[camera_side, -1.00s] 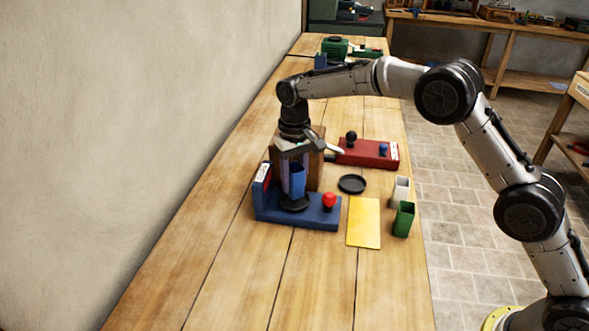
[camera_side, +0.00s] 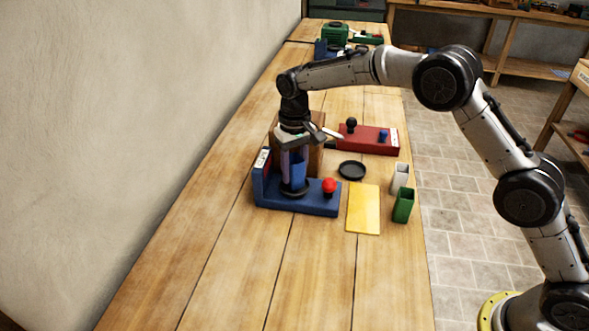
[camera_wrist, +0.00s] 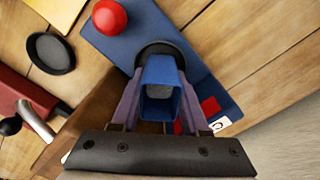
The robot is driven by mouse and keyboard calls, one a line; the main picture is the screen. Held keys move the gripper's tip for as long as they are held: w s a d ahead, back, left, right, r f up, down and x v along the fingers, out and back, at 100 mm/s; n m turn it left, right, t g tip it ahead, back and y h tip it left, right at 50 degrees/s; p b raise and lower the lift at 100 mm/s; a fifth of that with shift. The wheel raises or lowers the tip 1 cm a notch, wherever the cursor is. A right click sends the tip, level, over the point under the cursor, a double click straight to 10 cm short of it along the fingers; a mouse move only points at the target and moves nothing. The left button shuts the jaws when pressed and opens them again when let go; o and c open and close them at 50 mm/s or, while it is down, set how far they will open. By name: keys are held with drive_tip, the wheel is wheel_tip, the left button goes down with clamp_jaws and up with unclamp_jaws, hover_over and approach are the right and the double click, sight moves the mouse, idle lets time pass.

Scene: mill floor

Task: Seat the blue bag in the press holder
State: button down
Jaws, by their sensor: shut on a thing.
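The blue bag (camera_side: 298,170) is upright between the fingers of my gripper (camera_side: 294,165), which is shut on it. In the wrist view the bag (camera_wrist: 160,75) shows its open top between the two purplish fingers of the gripper (camera_wrist: 160,104). The press holder is a black round piece (camera_side: 293,191) on the blue press base (camera_side: 315,207). The bag's lower end is at the holder; the fingers and bag hide whether it rests inside. In the wrist view the holder's dark rim (camera_wrist: 158,48) shows just beyond the bag.
A red knob (camera_side: 329,185) stands on the base, right of the holder. A brown block (camera_side: 315,160) stands close behind. A red unit (camera_side: 368,140), black dish (camera_side: 352,170), yellow sheet (camera_side: 363,208), white cup (camera_side: 400,178) and green cup (camera_side: 403,206) lie rightward. The front tabletop is clear.

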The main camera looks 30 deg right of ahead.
drive_tip(key=shift+f, duration=0.65)
idle(0.8)
drive_tip(key=c, duration=0.7)
unclamp_jaws()
drive_tip(key=shift+r, duration=5.5)
drive_tip(key=shift+d, duration=0.1)
